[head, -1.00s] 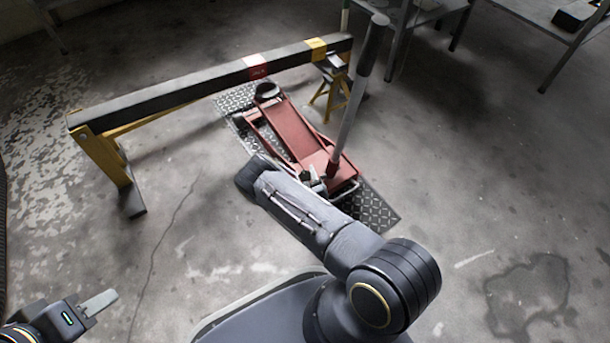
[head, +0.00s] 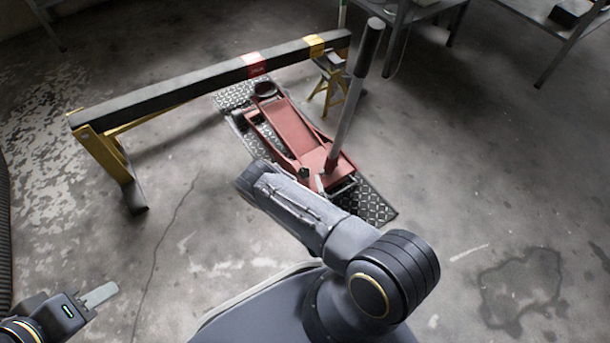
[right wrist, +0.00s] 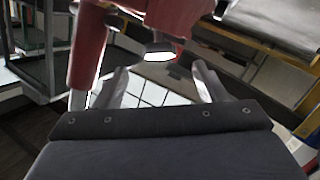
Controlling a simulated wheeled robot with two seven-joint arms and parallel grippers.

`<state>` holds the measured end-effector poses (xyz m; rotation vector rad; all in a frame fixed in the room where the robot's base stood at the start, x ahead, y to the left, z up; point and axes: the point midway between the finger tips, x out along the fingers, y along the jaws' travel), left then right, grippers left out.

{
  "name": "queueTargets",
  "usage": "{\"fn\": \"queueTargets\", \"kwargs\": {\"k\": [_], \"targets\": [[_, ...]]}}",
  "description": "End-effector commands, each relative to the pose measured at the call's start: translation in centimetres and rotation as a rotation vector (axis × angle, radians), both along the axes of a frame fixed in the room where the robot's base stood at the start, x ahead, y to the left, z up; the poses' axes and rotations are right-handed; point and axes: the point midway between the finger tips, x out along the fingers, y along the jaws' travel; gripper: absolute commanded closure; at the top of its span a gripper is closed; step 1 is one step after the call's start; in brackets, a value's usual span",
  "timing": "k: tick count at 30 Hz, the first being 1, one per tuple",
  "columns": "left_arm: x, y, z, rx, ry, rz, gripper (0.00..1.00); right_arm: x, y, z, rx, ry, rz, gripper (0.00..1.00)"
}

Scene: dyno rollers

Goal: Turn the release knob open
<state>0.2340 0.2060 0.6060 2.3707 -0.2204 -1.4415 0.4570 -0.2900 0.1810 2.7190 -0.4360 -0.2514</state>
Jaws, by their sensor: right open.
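The red floor jack (head: 297,133) stands on the floor with its grey handle (head: 352,95) tilted up. A dark knob (right wrist: 158,46) with a bright face hangs there, just beyond and between my right fingertips. My right gripper (right wrist: 160,78) is open, with clear space between its fingers and nothing held. In the head view my right forearm hides most of that gripper, in front of the jack's handle end. My left gripper (head: 102,294) is at lower left, away from the jack; its opening is unclear.
A dark beam (head: 200,82) on yellow stands (head: 108,160) runs behind and left of the jack. A checkered metal plate (head: 372,203) lies under the jack. Tables (head: 560,25) stand at the back right. The floor right of the jack is clear.

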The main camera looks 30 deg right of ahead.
Motion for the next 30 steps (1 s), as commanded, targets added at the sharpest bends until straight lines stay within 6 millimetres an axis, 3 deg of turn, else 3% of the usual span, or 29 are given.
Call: {"fn": "queueTargets", "kwargs": {"k": [7, 14, 17, 23, 30], "targets": [[0.0, 0.0, 0.4, 0.0, 0.0, 0.0, 0.64, -1.2, 0.4, 0.2, 0.0, -0.001, -0.001, 0.35], [0.0, 0.0, 0.4, 0.0, 0.0, 0.0, 0.64, -1.0, 0.3, 0.2, 0.001, -0.001, -0.003, 0.35], [0.0, 0.0, 0.4, 0.0, 0.0, 0.0, 0.64, -0.1, -0.2, 0.9, 0.025, 0.007, -0.035, 0.35], [0.0, 0.0, 0.4, 0.0, 0.0, 0.0, 0.64, 4.0, -2.6, 4.4, 0.187, 0.078, -0.196, 0.35], [0.0, 0.0, 0.4, 0.0, 0.0, 0.0, 0.64, 7.5, -3.7, 11.3, 0.506, 0.21, -0.339, 0.35]]}}
